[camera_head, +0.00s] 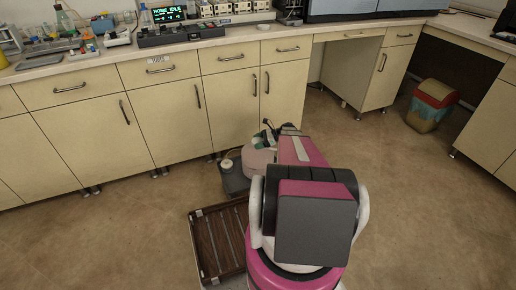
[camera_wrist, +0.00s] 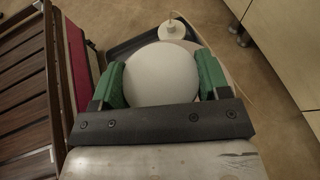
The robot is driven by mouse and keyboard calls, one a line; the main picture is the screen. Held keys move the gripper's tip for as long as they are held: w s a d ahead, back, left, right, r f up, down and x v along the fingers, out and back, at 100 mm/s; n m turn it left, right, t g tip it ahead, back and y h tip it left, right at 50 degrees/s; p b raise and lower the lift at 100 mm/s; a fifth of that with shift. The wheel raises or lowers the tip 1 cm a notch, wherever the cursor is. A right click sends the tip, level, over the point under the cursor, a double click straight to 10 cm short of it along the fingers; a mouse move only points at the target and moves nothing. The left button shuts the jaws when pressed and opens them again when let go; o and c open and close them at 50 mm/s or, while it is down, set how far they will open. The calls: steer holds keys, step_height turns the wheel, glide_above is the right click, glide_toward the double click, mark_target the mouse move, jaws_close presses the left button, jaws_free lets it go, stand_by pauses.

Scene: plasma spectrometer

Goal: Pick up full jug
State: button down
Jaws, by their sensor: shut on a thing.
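A pale, whitish jug (camera_head: 257,161) is low near the floor in front of the cabinets in the head view, partly hidden by my arm. In the wrist view its rounded white top (camera_wrist: 160,77) sits between the two green fingers of my gripper (camera_wrist: 160,85). The fingers are closed against its sides. In the head view my gripper (camera_head: 268,137) is over the jug and mostly hidden by my arm. I cannot tell whether the jug's base is lifted or how full it is.
A dark tray (camera_head: 235,181) is beside the jug, with a white cap (camera_head: 227,163) showing; in the wrist view a white cap with a thin tube (camera_wrist: 173,29) is just beyond. A brown slatted crate (camera_head: 218,240) lies left of my arm.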

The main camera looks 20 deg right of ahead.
steer(key=shift+r, duration=0.25)
